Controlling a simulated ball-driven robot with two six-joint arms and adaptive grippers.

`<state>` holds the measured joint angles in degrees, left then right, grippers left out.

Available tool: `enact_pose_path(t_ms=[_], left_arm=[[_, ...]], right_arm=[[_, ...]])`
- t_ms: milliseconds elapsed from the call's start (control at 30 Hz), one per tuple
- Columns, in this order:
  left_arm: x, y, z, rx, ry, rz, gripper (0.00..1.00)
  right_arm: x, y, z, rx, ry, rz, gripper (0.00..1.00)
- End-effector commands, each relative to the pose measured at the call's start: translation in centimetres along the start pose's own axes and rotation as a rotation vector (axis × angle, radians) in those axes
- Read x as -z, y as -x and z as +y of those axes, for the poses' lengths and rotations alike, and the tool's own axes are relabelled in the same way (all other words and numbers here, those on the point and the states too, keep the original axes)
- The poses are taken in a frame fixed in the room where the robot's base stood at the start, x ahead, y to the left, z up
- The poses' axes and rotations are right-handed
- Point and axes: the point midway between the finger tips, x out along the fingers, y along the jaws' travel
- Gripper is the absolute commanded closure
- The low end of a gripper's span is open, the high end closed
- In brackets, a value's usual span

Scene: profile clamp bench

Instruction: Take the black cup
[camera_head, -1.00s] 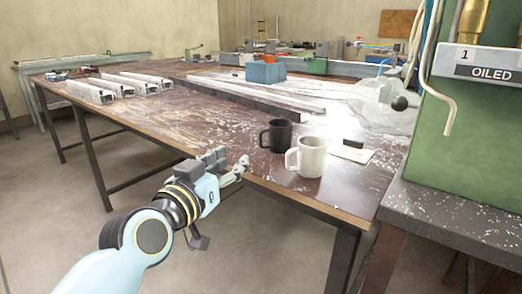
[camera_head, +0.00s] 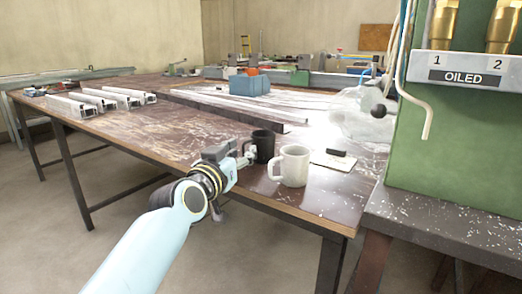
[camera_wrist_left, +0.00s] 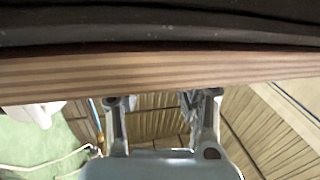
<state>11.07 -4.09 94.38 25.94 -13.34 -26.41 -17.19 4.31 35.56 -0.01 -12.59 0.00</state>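The black cup (camera_head: 263,145) stands upright near the table's front edge. Its left side, where the handle is, is partly hidden by my left gripper (camera_head: 249,152). The fingertips are right at the cup's left side in the head view; I cannot tell whether they touch it. In the left wrist view the two fingers of my left gripper (camera_wrist_left: 162,103) are spread apart, and no cup shows clearly between them. My right gripper is not in view.
A white mug (camera_head: 291,166) stands just right of the black cup, close to it. The wooden table (camera_head: 170,125) is mostly clear to the left, with metal profiles (camera_head: 73,106) and a blue block (camera_head: 249,85) farther back. A green cabinet (camera_head: 455,150) rises at the right.

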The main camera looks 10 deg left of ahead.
Motion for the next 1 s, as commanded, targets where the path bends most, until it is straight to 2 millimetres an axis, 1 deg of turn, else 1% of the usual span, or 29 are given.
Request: enact_pose_path(t_ms=[233,500,1000], left_arm=[[-0.01,-0.22,0.00,0.000,0.000,0.000,0.65],[-0.01,-0.20,-0.01,0.000,0.000,0.000,1.00],[0.17,-0.22,-0.03,0.000,-0.001,0.001,1.00]], right_arm=[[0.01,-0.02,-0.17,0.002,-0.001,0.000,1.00],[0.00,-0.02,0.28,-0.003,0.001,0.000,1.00],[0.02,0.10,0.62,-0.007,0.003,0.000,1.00]])
